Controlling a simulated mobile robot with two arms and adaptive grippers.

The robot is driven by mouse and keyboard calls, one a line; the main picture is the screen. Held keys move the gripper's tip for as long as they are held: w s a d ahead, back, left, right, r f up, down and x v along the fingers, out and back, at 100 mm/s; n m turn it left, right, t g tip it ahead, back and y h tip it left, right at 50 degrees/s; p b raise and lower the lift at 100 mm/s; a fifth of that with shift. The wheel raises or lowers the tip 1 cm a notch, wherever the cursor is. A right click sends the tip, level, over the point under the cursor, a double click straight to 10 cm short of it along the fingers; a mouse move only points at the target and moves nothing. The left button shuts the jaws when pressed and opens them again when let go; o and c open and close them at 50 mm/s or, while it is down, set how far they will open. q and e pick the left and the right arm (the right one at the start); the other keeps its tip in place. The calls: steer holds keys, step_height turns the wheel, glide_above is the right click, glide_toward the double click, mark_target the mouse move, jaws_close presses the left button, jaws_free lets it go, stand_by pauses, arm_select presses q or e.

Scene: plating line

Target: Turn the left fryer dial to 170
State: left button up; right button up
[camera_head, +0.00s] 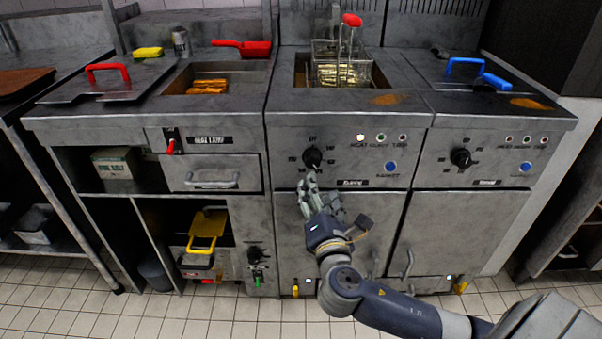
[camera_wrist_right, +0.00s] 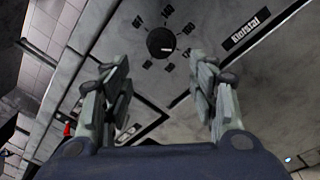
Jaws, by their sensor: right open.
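The left fryer dial (camera_head: 312,158) is a round black knob on the front panel of the left fryer, with number marks around it. In the right wrist view the dial (camera_wrist_right: 161,42) is ahead of the fingers, near the top middle, with a light pointer line on it. My right gripper (camera_head: 308,181) is just below the dial in the head view. In the right wrist view its fingers (camera_wrist_right: 160,77) are spread apart with nothing between them, and the dial is beyond them, apart from both. The number the pointer is at is too small to read. My left gripper is not in view.
A second fryer dial (camera_head: 461,158) is on the right fryer. A wire basket (camera_head: 343,73) with a red handle stands in the left fryer's well. Blue buttons (camera_head: 390,167) and indicator lights sit right of the dial. A drawer handle (camera_head: 211,181) juts out at left.

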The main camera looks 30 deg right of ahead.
mark_target(313, 164)
steer(key=b+x, duration=0.1)
steer(key=x, duration=0.8)
steer(key=shift+s+d+f, duration=0.1)
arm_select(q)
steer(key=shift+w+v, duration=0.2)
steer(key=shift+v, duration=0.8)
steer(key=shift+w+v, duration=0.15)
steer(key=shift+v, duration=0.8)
arm_select(e)
steer(key=shift+x, duration=0.8)
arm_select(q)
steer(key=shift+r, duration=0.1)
arm_select(e)
steer(key=shift+c, duration=0.6)
steer(key=c, duration=0.9)
